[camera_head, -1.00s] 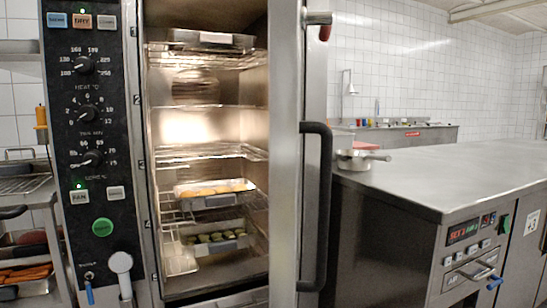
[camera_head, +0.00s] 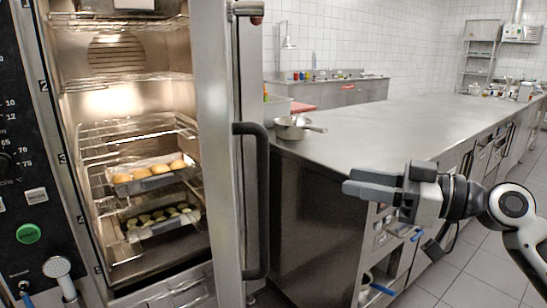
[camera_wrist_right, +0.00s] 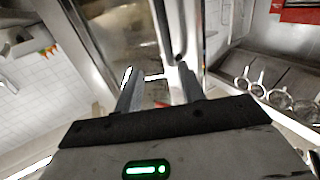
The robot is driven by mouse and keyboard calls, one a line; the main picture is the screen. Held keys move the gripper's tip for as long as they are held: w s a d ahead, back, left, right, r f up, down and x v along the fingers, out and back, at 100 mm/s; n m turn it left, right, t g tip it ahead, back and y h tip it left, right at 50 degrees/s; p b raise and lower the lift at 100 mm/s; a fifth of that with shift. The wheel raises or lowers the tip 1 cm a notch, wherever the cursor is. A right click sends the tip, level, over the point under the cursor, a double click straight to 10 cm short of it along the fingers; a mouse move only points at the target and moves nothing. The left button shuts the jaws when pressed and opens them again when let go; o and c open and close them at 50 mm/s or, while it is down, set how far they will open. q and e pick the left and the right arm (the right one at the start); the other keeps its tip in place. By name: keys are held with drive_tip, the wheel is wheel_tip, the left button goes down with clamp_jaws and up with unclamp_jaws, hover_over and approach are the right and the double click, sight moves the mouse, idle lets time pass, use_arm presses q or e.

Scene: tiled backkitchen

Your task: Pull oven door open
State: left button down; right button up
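The oven door (camera_head: 213,150) stands swung out from the steel oven, seen nearly edge-on in the head view, and the lit inside shows to its left. Its black vertical bar handle (camera_head: 262,200) is on the right side of the door. My right gripper (camera_head: 347,186) is to the right of the handle, apart from it, in front of the counter. In the right wrist view its two fingers (camera_wrist_right: 158,88) are parallel with a gap between them and nothing held. A dark bar beyond the fingertips may be the handle; I cannot tell. My left gripper is out of view.
Wire racks (camera_head: 125,130) in the oven hold a tray of buns (camera_head: 150,185) and a tray of dark pieces (camera_head: 160,228). A steel counter (camera_head: 400,130) with a pan (camera_head: 293,127) stands right of the door. Tiled floor (camera_head: 470,265) is free at the lower right.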

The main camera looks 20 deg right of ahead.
use_arm(q)
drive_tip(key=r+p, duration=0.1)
drive_tip(key=p, duration=0.2)
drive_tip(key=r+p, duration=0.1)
drive_tip(key=p, duration=0.2)
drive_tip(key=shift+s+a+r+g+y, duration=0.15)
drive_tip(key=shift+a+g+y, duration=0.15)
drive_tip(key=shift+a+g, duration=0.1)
use_arm(e)
drive_tip(key=x, duration=1.5)
drive_tip(key=shift+w+a+r, duration=0.2)
drive_tip(key=shift+w+r, duration=0.05)
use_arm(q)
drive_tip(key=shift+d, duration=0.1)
use_arm(e)
drive_tip(key=shift+c, duration=0.6)
